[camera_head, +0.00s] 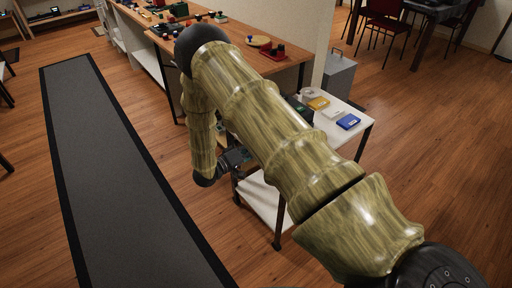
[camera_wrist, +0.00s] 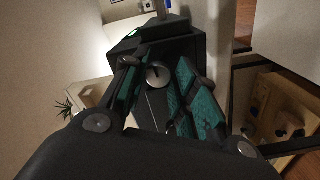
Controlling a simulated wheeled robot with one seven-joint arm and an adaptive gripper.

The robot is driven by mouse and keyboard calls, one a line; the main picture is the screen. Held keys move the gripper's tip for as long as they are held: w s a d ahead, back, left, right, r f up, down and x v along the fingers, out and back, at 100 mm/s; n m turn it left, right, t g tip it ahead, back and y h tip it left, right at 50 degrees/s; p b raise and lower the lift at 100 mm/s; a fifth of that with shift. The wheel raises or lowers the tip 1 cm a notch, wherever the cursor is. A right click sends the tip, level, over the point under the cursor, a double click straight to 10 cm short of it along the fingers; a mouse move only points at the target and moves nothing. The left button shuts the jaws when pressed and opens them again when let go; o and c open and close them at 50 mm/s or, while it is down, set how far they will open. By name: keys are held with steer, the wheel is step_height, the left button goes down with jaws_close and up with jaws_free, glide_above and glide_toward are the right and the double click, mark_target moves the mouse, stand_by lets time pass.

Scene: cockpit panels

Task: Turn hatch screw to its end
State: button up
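The hatch screw (camera_wrist: 157,75) appears as a small silver round head with a dark slot, on a dark box-like housing (camera_wrist: 150,105) in the wrist view. My gripper (camera_wrist: 163,88) has teal-padded fingers standing apart on the left and right of the screw. The screw shows between them, and I see no finger touching it. In the head view my gripper (camera_head: 235,158) is by the white cart, partly hidden by my arm. The screw cannot be made out in the head view.
A long wooden workbench (camera_head: 281,64) with small parts stands behind. A grey mat (camera_head: 120,180) lies on open floor at left.

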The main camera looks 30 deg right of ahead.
steer(key=shift+o, duration=1.1)
steer(key=a, duration=1.2)
steer(key=shift+s, duration=0.4)
